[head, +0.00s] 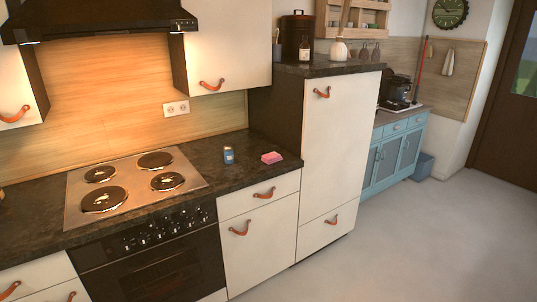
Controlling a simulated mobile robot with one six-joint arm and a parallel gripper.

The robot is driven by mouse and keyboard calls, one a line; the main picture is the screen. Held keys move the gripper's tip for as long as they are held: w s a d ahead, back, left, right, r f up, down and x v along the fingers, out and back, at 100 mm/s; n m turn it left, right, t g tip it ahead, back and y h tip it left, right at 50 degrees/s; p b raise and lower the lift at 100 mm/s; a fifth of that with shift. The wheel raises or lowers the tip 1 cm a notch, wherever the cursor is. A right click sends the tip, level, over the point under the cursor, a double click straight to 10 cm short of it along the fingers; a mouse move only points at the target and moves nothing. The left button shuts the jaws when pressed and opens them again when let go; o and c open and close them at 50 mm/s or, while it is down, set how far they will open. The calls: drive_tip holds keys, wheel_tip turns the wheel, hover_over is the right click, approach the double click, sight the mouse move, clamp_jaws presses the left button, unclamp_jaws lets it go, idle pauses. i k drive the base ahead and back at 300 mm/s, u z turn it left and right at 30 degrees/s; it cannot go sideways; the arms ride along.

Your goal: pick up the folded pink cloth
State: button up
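A small folded pink cloth (271,157) lies on the dark countertop (262,143), near its right end and close to the front edge, beside the tall cabinet. It looks like a low, flat block; nothing covers it. My gripper is not in the head view.
A small blue can (229,155) stands to the left of the cloth, apart from it. A stove with several burners (137,184) is further left. A tall white cabinet (341,130) rises to the right. The grey floor (400,245) in front is clear.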

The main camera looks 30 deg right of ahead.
sight(271, 158)
drive_tip(key=u, duration=0.15)
drive_tip(key=i, duration=0.85)
drive_tip(key=u, duration=0.4)
